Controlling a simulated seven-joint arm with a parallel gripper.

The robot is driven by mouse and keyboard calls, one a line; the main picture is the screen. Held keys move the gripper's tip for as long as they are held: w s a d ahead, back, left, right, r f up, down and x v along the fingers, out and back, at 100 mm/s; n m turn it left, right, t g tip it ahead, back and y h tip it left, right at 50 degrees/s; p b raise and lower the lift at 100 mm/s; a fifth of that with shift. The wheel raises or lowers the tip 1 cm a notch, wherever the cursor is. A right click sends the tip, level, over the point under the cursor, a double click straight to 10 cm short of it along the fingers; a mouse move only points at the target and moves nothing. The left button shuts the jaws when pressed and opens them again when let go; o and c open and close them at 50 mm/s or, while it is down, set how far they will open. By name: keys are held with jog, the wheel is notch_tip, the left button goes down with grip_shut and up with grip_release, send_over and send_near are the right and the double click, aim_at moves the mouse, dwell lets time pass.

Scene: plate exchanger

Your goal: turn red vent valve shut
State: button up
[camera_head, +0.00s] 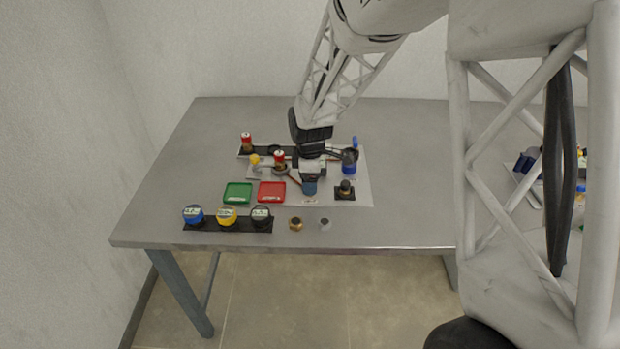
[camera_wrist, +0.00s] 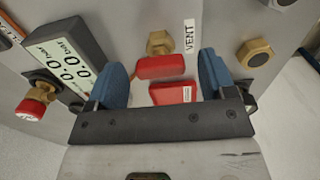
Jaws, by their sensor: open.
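The red vent valve handle (camera_wrist: 160,67) lies beside a brass fitting (camera_wrist: 160,43) and a VENT label (camera_wrist: 190,36) in the wrist view. My gripper (camera_head: 310,187) is over the panel in the head view. In the wrist view its two blue fingers are spread, one on each side of the red handle, with visible gaps on both sides. The gripper holds nothing. In the head view a red strip, likely the handle (camera_head: 294,181), shows just left of the gripper; the rest is hidden.
A grey display (camera_wrist: 68,62) and a red-capped brass valve (camera_wrist: 36,102) are left of the fingers. A brass nut (camera_wrist: 254,53) is on the right. Green (camera_head: 238,193) and red (camera_head: 272,192) trays and a row of gauges (camera_head: 227,215) stand nearer the table's front edge.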

jog(key=c, duration=0.9)
jog(key=shift+c, duration=0.2)
jog(key=shift+m, duration=0.3)
jog(key=m, duration=0.8)
jog(key=shift+m, duration=0.4)
jog(key=m, duration=0.8)
jog(key=shift+m, duration=0.3)
